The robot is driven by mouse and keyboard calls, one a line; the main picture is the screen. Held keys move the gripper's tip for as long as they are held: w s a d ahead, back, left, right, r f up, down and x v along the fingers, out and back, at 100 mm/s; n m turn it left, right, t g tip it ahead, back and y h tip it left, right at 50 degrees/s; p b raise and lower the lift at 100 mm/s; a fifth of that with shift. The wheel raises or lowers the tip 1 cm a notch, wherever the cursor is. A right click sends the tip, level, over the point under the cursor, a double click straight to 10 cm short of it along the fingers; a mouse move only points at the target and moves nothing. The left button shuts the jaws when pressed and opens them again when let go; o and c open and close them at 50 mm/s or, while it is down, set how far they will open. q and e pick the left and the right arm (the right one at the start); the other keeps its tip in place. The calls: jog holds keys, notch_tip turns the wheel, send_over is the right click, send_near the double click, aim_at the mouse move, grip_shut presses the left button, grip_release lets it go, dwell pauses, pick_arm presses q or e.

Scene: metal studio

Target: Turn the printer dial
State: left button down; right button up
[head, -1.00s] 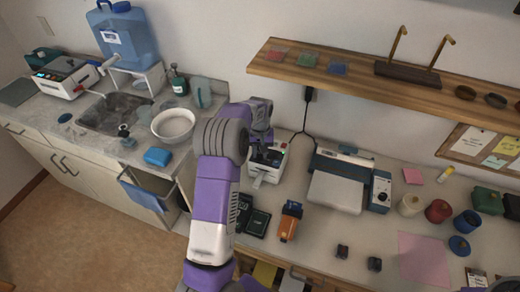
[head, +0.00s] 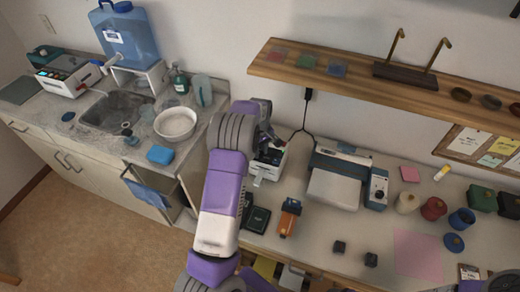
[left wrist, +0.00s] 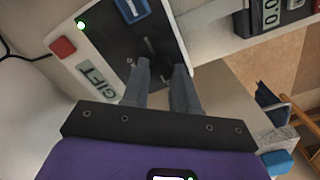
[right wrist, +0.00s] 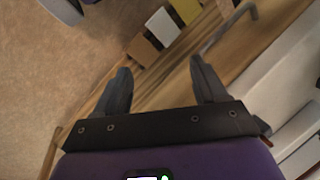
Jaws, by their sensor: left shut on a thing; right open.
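The label printer (head: 268,163) is a small white machine with a dark face on the counter; in the left wrist view its white body (left wrist: 92,72) shows a red button, a green light and a "GIFT" display. Its dark dial (left wrist: 159,72) sits on the dark face, partly hidden by my fingers. My left gripper (left wrist: 161,76) is at the dial, with a finger on either side, shut on it. In the head view my left gripper (head: 268,138) is at the printer, its fingers hard to see. My right gripper (right wrist: 160,68) is open and empty near the counter's front.
A blue and white machine (head: 338,182) with a side knob stands right of the printer. An orange device (head: 289,217) and a dark pad (head: 257,219) lie in front. A wooden shelf (head: 400,95) hangs above. A sink (head: 112,110) is at the left.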

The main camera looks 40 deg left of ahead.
dwell(0.4)
pick_arm(q)
jog(key=c, duration=0.9)
grip_release()
jog(key=shift+o, duration=0.2)
jog(key=shift+r, duration=0.1)
notch_tip(320, 180, up, 7)
jog(key=shift+r+p, duration=0.2)
jog(key=shift+p, duration=0.25)
jog(key=shift+r, duration=0.1)
